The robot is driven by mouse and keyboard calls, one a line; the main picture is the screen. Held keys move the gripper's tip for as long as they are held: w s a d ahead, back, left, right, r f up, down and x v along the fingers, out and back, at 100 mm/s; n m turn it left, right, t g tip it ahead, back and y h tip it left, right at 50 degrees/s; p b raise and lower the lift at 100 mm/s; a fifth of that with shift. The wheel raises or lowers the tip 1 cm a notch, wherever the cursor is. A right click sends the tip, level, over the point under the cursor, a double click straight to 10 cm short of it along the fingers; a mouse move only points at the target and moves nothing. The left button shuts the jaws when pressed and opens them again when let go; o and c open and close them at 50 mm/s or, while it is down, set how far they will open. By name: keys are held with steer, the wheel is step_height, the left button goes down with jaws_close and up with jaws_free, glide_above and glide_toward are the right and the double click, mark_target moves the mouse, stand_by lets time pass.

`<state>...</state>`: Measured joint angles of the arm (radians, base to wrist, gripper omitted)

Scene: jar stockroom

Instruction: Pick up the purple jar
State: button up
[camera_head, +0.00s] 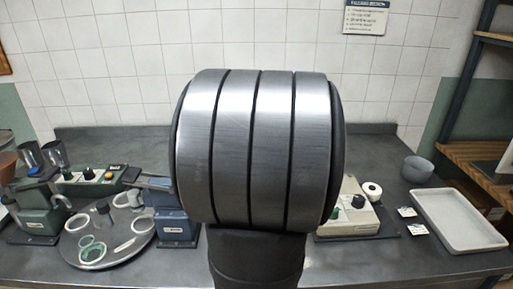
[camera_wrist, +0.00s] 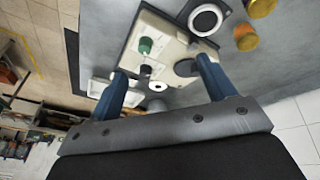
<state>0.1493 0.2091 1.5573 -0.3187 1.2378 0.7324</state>
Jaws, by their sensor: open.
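I see no purple jar in either view. In the head view a large grey arm part of mine blocks the middle of the bench, so whatever stands behind it is hidden. My gripper (camera_wrist: 161,66) shows in the wrist view with its two blue fingers wide apart and nothing between them. It is above the bench, with a cream device (camera_wrist: 165,45) beyond the fingertips. Two orange-yellow jar-like things, one at the top edge (camera_wrist: 261,6) and one lower (camera_wrist: 246,38), stand right of the device. The gripper itself is not visible in the head view.
The cream device also shows in the head view (camera_head: 352,213), right of my arm. A white tray (camera_head: 458,220) and a grey bowl (camera_head: 417,169) are farther right. A round tray (camera_head: 112,256) with rings, a green device (camera_head: 90,181) and metal cups (camera_head: 54,153) crowd the left.

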steer(key=w+a+f+t, duration=0.1)
steer(key=w+a+f, duration=0.3)
steer(key=w+a, duration=0.25)
steer(key=w+a+f+t, duration=0.1)
steer(key=w+a+f, duration=0.3)
steer(key=w+a, duration=0.3)
steer(key=x, duration=0.7)
steer(key=d+x, duration=0.1)
steer(key=x, duration=0.3)
steer(key=shift+w+r, duration=0.2)
steer(key=shift+x, duration=3.15)
steer(key=shift+a, duration=0.2)
steer(key=c, duration=1.2)
steer(key=shift+r, duration=0.1)
